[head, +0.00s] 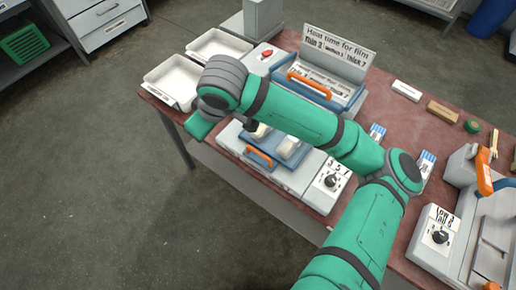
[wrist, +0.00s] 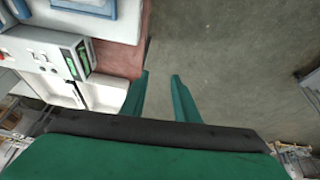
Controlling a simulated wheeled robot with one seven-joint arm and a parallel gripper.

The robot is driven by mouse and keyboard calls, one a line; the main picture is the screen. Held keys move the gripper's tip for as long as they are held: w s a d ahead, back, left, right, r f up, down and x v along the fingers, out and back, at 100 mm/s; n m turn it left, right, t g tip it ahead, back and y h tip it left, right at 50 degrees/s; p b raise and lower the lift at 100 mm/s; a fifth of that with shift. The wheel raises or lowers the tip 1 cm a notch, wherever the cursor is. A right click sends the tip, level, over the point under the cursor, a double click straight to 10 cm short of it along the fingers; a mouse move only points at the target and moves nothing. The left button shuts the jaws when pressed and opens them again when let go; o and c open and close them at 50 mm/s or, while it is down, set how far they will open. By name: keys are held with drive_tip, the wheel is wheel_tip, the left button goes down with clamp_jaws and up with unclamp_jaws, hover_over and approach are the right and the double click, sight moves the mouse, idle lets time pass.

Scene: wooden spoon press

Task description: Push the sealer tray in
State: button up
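The sealer (head: 283,178) is a grey machine on the table with a raised lid and a dial marked with numbers. Its blue sealer tray (head: 272,150) sticks out toward the front edge, with an orange handle (head: 259,157) and whitish items on it. My arm crosses in front and hides part of the tray and machine. My gripper is to the left of the tray, mostly hidden by my wrist in the head view. In the wrist view my gripper (wrist: 160,78) is open, with two green fingers apart and nothing between them, over the floor beside the table edge.
Two white bins (head: 173,80) stand at the table's left end. A sign (head: 338,50) gives heat times for film. Another machine with a dial and orange lever (head: 484,172) stands at the right. Small boxes (head: 442,112) lie at the back right. Floor in front is clear.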

sight(259, 153)
drive_tip(key=s+d+g+h, duration=0.1)
drive_tip(key=d+h, duration=0.4)
drive_tip(key=d, duration=0.8)
drive_tip(key=shift+m, duration=0.4)
drive_tip(key=x, duration=1.1)
drive_tip(key=shift+s+a+f, duration=0.1)
drive_tip(key=shift+s, duration=0.15)
clamp_jaws()
